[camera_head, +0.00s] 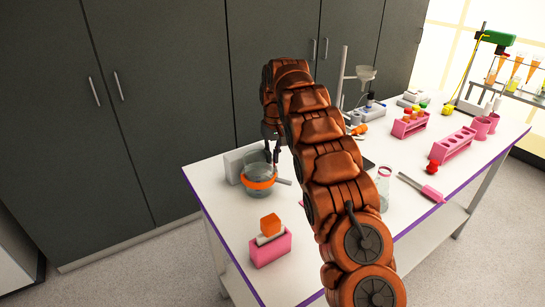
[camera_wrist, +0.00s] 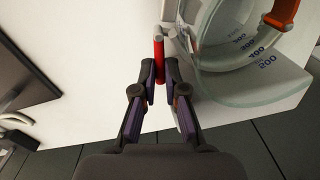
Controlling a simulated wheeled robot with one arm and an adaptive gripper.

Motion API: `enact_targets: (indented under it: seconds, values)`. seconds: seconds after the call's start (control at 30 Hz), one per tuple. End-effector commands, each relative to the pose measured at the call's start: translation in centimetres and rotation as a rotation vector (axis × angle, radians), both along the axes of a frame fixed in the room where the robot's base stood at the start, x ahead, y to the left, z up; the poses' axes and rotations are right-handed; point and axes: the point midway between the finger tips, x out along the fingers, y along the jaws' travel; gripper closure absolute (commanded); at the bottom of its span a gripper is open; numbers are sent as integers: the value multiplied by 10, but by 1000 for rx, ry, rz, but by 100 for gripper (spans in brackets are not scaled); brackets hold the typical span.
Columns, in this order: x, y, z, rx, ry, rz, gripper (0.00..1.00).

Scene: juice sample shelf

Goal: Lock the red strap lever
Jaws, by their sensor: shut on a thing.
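The red strap lever (camera_wrist: 158,48) is a short red rod standing beside a clear glass beaker (camera_wrist: 238,75) in the wrist view. Its upper end meets a pale metal piece. My gripper (camera_wrist: 160,70) has its two dark fingertips closed on the lower part of the lever. In the head view, my gripper (camera_head: 271,152) is just above the same beaker (camera_head: 260,188), which has an orange band (camera_head: 259,178) around it. The lever cannot be made out in the head view. The lever's lower end is partly hidden between my fingers.
A grey-white block (camera_head: 240,160) stands behind the beaker. A pink holder (camera_head: 270,248) with an orange cube (camera_head: 270,224) is in front. Pink racks (camera_head: 455,143), a clear bottle (camera_head: 384,188) and a pink-handled tool (camera_head: 431,193) lie to the right. Dark cabinets (camera_head: 165,100) back the table.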

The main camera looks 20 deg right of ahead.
Motion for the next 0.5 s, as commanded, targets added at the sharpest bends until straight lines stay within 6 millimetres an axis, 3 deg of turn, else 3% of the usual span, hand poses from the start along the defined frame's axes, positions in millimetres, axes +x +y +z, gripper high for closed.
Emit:
enact_targets:
  seconds: [0.07,0.1,0.33,0.5]
  values:
    - [2,1,3,0,-8,1,100]
    - [2,1,3,0,-8,1,88]
    - [1,0,2,0,-5,0,64]
    - [1,0,1,0,-3,0,64]
